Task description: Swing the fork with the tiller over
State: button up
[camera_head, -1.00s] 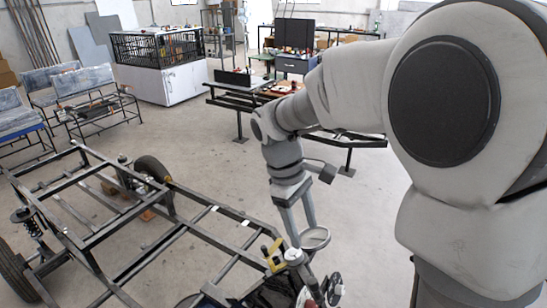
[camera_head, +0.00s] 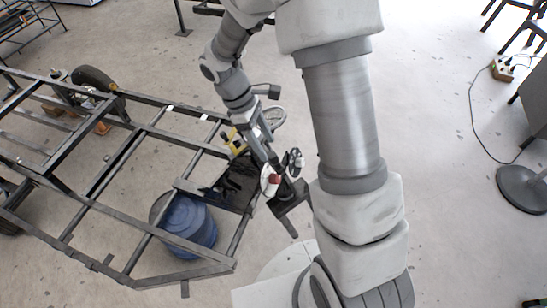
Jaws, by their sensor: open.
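My gripper (camera_head: 262,146) is open and points down at the right edge of the black steel frame (camera_head: 157,130). Its fingertips are close to a cluster of small parts there, and contact cannot be told. The cluster has a red and white round part (camera_head: 270,180), a black wheel-like part (camera_head: 295,161) and a dark bar (camera_head: 289,218) slanting down to the right. I cannot tell which of these is the fork or the tiller. A yellow part (camera_head: 236,141) sits left of the gripper. A grey ring-shaped part (camera_head: 273,118) shows right of the fingers.
A blue drum (camera_head: 187,222) stands under the frame's near end. My arm covers the middle right. A round dark base (camera_head: 527,190) and a cable lie on the right. The floor between is clear.

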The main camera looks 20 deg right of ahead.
aim_at(271, 155)
jog(key=x, duration=0.6)
jog(key=shift+f, duration=0.2)
grip_shut()
dwell(1.2)
